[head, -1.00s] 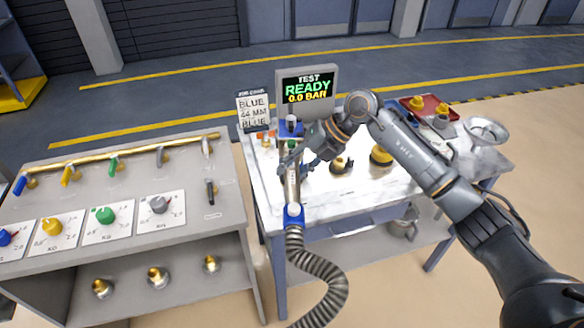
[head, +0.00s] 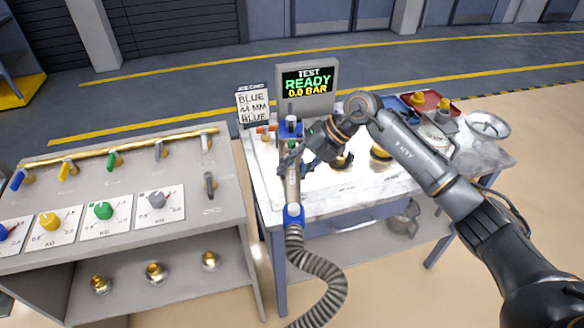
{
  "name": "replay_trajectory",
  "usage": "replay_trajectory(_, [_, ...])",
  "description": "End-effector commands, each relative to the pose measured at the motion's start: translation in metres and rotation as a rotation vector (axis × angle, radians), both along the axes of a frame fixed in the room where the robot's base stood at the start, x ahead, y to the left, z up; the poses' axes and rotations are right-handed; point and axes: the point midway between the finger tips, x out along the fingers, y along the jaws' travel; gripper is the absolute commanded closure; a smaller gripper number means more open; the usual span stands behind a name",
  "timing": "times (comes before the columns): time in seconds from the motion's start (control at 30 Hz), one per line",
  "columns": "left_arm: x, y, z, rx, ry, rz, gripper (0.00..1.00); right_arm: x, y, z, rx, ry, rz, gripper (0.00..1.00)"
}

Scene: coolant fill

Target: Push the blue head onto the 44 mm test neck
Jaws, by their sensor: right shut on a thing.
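The blue head (head: 290,129) is at the top of a pale metal filling wand (head: 292,188), above the left part of the marble-topped bench. The wand stands nearly upright, with a blue collar (head: 293,214) lower down and a ribbed grey hose (head: 325,275) below it. My right gripper (head: 291,160) is shut on the wand just below the blue head. Brass necks (head: 381,152) stand on the bench to the right, partly behind my right gripper and arm. I cannot tell which neck is 44 mm, or whether the head touches one. My left gripper is not in view.
A test screen (head: 308,84) reads READY, 0.0 BAR. A card (head: 253,107) beside it reads BLUE, 44 MM, BLUE. A red tray (head: 428,101) and a metal bowl (head: 488,126) are at the bench's right. A grey console (head: 130,195) with coloured levers and dials stands left.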

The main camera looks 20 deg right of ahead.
Motion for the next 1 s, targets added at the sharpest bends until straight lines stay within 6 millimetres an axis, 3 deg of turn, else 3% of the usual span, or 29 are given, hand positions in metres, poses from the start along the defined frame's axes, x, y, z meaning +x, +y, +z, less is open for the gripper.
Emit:
replay_trajectory(0.77, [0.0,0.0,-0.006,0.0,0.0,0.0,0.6,-0.001,0.0,-0.012,-0.003,0.003,0.001,1.0])
replay_trajectory(0.8, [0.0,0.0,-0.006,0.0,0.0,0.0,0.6,-0.001,-0.001,-0.012,-0.003,0.003,0.001,0.67])
replay_trajectory(0.93, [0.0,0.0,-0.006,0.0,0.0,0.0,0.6,0.0,0.0,-0.012,-0.003,0.002,0.0,0.42])
replay_trajectory(1.0, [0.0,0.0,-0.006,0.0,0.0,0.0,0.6,0.0,0.0,-0.011,-0.002,0.001,0.001,0.42])
